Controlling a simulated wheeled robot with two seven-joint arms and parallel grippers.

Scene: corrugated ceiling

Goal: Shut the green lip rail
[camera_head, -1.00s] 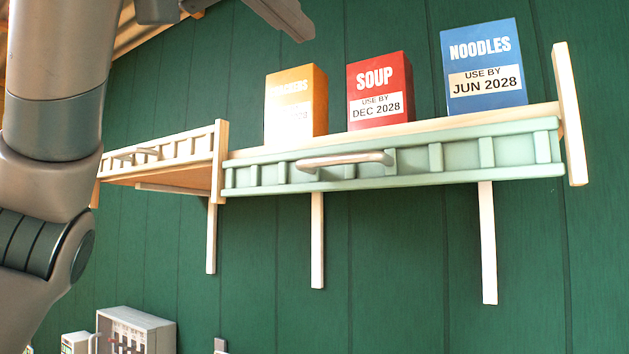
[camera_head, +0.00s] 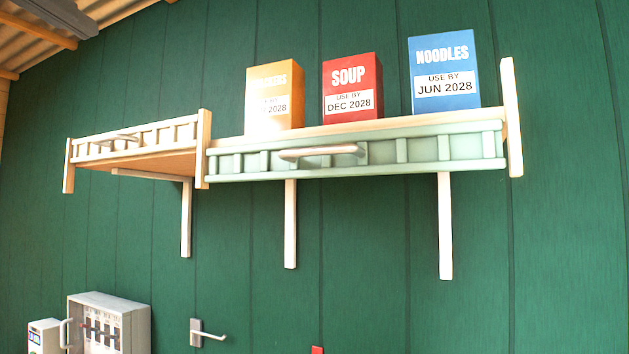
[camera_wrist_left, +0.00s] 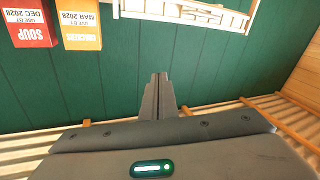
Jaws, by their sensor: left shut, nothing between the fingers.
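The pale green lip rail (camera_head: 430,150) runs along the front of the right shelf bay, with a grey bar handle (camera_head: 322,152) left of its middle. It sits low against the shelf's front edge, with the pale board edge showing above it and the boxes uncovered. My left gripper (camera_head: 88,28) shows as a dark grey piece at the top left corner, well away from the green rail. In the left wrist view its fingers (camera_wrist_left: 159,80) are together and empty. The green rail does not show there. My right gripper is not seen.
Orange (camera_head: 275,98), red soup (camera_head: 352,88) and blue noodles (camera_head: 443,72) boxes stand on the right bay. The left bay has a cream rail (camera_head: 150,138) with its own handle. A grey switch box (camera_head: 100,322) and a wall hook (camera_head: 207,334) are below. The right wall is clear.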

